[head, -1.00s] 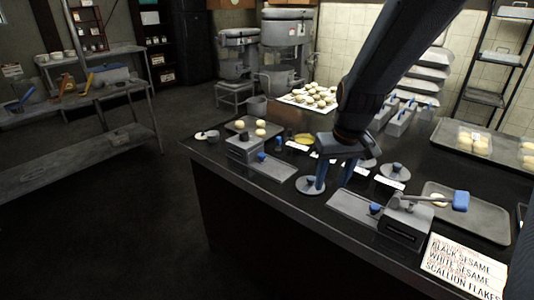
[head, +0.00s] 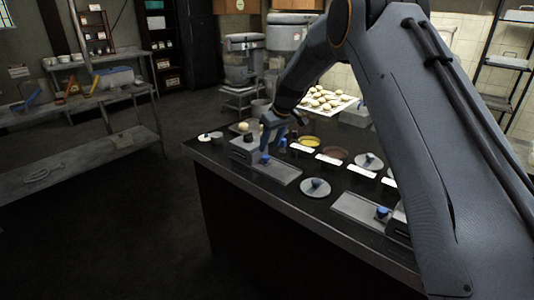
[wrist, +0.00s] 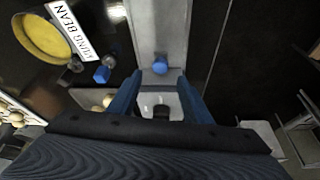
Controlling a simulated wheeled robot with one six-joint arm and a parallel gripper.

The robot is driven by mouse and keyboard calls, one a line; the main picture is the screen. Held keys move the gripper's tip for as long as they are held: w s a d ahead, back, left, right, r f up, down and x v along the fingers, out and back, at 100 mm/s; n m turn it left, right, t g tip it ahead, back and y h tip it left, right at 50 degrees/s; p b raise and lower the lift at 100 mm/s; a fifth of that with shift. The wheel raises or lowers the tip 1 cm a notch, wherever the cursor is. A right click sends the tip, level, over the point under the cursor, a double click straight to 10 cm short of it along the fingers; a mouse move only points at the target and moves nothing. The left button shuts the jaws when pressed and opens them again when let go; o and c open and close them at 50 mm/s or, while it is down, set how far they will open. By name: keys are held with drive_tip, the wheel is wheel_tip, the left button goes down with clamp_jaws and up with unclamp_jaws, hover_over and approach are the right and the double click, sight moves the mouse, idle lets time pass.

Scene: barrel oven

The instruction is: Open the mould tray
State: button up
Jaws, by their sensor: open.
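The left grey mould box (head: 240,150) stands on the dark counter, with a flat metal tray plate (head: 277,172) reaching out from its front. A small blue knob (head: 265,159) stands where plate and box meet. In the wrist view the plate (wrist: 160,25) runs away from me, and the blue knob (wrist: 160,66) lies just beyond my fingertips. My gripper (wrist: 158,88) is open and empty, with its blue fingers either side of the pale box top and its dark knob (wrist: 161,111). In the head view my gripper (head: 273,138) is above this box; contact cannot be told.
A yellow bowl (wrist: 45,37) with a mung bean label and a small blue-ended piece (wrist: 102,74) sit beside the left plate. My arm hides the counter's right side.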

sight(266, 156)
drive_tip(key=shift+p+x, duration=0.7)
drive_tip(key=shift+x, duration=2.25)
drive_tip(key=shift+c, duration=0.6)
clamp_jaws()
